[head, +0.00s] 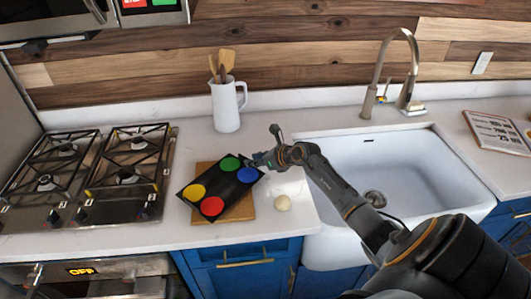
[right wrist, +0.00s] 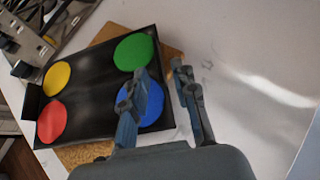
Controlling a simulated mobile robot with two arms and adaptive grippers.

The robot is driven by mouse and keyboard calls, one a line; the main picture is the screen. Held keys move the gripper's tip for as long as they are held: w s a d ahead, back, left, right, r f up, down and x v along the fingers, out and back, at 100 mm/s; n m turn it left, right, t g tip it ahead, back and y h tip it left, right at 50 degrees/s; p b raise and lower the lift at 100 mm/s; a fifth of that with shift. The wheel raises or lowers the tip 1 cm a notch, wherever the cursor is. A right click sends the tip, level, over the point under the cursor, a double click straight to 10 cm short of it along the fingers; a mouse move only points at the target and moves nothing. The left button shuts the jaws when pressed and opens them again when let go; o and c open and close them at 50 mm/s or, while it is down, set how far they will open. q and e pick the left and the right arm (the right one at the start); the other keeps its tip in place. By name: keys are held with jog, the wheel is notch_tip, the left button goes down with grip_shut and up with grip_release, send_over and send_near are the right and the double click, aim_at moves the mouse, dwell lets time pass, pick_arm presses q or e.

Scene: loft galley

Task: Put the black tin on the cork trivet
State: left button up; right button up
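The black tin (head: 224,183) is a dark rectangular pan with green, blue, yellow and red round spots. It lies over the cork trivet (head: 243,212), turned at an angle to it and overhanging it at the left. The right wrist view shows the tin (right wrist: 88,92) covering most of the trivet (right wrist: 172,55); strips of cork show along its edges. My right gripper (head: 258,159) is at the tin's right end. In the right wrist view its fingers (right wrist: 160,72) are apart, one over the tin near the blue spot, the other outside its edge. My left gripper is not in view.
A gas stove (head: 97,180) stands left of the tin. A white jug (head: 227,106) with wooden utensils stands behind it. A sign (head: 496,131) is at the far right.

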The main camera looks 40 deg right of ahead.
jog(key=b+v, duration=0.2)
jog(key=v, duration=0.9)
jog(key=shift+s+r, duration=0.15)
jog(key=shift+s, duration=0.15)
jog(key=shift+a, duration=0.1)
